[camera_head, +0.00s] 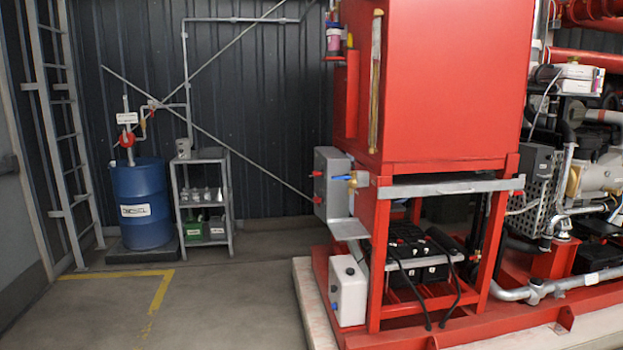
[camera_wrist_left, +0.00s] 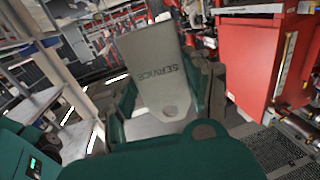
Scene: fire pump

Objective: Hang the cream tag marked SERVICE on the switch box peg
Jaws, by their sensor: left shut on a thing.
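The cream tag (camera_wrist_left: 155,50), marked SERVICE, is in the left wrist view. It shows a round hole near its lower edge. My left gripper (camera_wrist_left: 166,88) has teal and grey parts around the tag and is shut on it. Neither gripper shows in the head view. A grey box (camera_head: 331,184) with red parts on its left face is mounted at the left side of the red tank frame in the head view. It may be the switch box, and I cannot make out a peg on it for certain.
A red tank (camera_head: 455,80) on a red frame stands right of centre, with a white container (camera_head: 348,290) low at its left. A blue drum (camera_head: 141,203), a grey shelf (camera_head: 203,200) and a ladder (camera_head: 62,130) stand at the left. The floor (camera_head: 225,300) between is clear.

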